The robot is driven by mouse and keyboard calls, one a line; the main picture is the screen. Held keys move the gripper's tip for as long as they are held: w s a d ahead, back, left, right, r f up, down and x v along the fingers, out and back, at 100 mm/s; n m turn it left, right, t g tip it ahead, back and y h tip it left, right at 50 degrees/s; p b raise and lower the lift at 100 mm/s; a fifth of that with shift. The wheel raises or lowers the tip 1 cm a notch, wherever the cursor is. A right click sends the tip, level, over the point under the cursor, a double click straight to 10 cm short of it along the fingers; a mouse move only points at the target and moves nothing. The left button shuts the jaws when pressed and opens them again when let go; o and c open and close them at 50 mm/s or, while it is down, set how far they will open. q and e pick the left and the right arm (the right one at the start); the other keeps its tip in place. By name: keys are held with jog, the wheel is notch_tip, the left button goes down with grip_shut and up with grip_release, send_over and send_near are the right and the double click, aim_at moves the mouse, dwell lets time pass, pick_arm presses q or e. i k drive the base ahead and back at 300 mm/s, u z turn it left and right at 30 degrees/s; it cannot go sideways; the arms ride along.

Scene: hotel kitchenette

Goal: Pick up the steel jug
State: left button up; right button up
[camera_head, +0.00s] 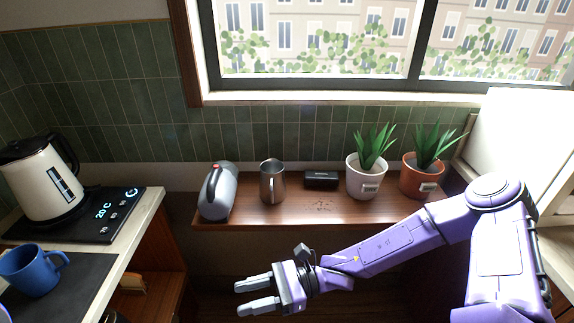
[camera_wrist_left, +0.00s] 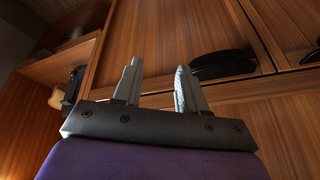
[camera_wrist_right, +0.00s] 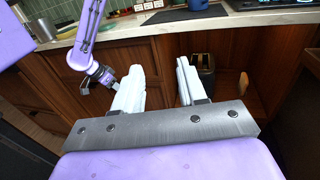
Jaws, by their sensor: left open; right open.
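The steel jug (camera_head: 272,184) stands upright on the wooden shelf under the window, between a grey rounded appliance and a small black box. My right gripper (camera_head: 240,298) is open and empty, lower in the head view than the jug and shelf, fingers pointing left. My left gripper (camera_wrist_left: 158,68) is open and empty in front of wooden panels with dark handles. The left arm is outside the head view.
The grey appliance (camera_head: 218,194) is close left of the jug, the black box (camera_head: 320,180) to its right. Two potted plants (camera_head: 366,178) (camera_head: 422,178) stand farther right. Dark crumbs lie before the box. A kettle (camera_head: 40,182) and blue mug (camera_head: 32,270) occupy the left counter.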

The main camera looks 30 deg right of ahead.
aim_at(272, 185)
jog(key=z, duration=0.45)
jog(key=i, duration=0.95)
jog(key=z, duration=0.45)
